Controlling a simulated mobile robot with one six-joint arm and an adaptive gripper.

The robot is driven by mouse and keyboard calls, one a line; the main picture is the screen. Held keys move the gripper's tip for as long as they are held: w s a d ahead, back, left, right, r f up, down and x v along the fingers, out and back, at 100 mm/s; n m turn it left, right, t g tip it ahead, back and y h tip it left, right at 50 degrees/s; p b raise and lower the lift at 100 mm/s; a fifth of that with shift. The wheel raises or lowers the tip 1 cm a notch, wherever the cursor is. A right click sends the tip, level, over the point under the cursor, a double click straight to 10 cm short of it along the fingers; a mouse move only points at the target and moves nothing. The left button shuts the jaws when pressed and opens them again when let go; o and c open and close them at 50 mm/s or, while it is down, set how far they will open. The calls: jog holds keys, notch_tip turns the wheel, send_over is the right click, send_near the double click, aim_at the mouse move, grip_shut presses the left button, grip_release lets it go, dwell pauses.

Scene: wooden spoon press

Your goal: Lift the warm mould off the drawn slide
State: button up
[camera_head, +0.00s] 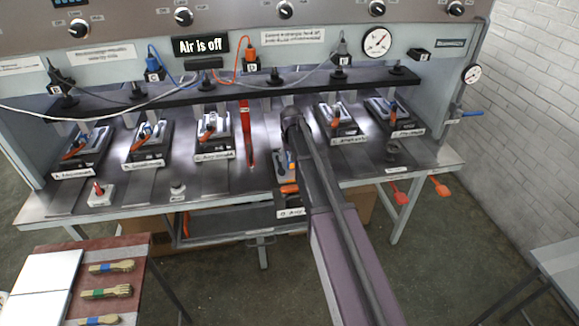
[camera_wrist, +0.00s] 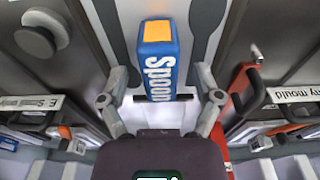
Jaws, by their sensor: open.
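The drawn slide stands out from the press front, with its white label (camera_head: 291,212) at its near end. On it is the mould, whose blue and orange handle (camera_head: 288,188) shows just left of my arm. In the wrist view the mould is a grey plate with dark spoon shapes (camera_wrist: 205,28) and an upright blue block (camera_wrist: 158,62) with an orange top and the word "Spoon". My gripper (camera_wrist: 161,76) is open, with one finger on each side of the blue block and visible gaps between. The fingertips are hidden in the head view by my arm.
Several other moulds sit in their bays on both sides, including one to the left (camera_head: 213,130) and one to the right (camera_head: 338,118). A sign (camera_head: 200,45) reads "Air is off".

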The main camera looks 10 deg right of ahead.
grip_shut()
jog(key=shift+r, duration=0.15)
dwell(0.4)
notch_tip(320, 180, up, 10)
jog(key=p, duration=1)
jog(key=shift+f, duration=0.2)
dwell(0.6)
